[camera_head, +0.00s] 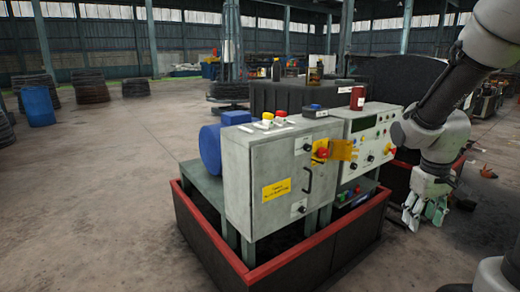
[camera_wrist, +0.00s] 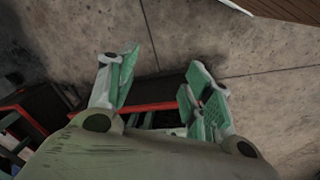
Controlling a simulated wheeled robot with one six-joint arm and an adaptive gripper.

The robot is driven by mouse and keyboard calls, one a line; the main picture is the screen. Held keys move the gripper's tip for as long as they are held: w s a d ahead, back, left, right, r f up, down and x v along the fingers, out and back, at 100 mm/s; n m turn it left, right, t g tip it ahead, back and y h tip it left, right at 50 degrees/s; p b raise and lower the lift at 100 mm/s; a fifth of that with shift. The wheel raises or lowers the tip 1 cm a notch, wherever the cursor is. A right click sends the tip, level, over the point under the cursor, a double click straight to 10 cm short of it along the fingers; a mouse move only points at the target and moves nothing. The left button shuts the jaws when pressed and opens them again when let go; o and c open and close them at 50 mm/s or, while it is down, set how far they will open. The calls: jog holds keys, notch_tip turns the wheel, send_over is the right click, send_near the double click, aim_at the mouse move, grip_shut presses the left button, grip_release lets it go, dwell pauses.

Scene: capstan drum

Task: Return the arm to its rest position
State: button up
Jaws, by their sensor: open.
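My arm comes in from the upper right of the head view and bends down to my gripper (camera_head: 424,212). The gripper hangs low, to the right of the control cabinets and the red-edged base under them. In the wrist view my gripper (camera_wrist: 165,85) has its two green-padded fingers spread apart, with nothing between them. Bare concrete floor (camera_wrist: 235,50) and a strip of red edging show beyond the fingers. I cannot tell how far the fingers are from that edging.
A grey cabinet (camera_head: 270,186) and a lighter panel (camera_head: 366,140) with knobs stand inside a red-edged base (camera_head: 262,277). A blue motor-like drum (camera_head: 210,150) is behind the cabinet. A blue barrel (camera_head: 38,106) stands far left. The floor (camera_head: 95,200) at left is clear.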

jog(key=s+a+r+m+t+y, duration=0.1)
jog(key=s+a+r+t, duration=0.2)
jog(key=s+r, duration=1)
jog(key=shift+a+r+t, duration=0.15)
jog(key=shift+a+t, duration=0.15)
jog(key=shift+a, duration=0.9)
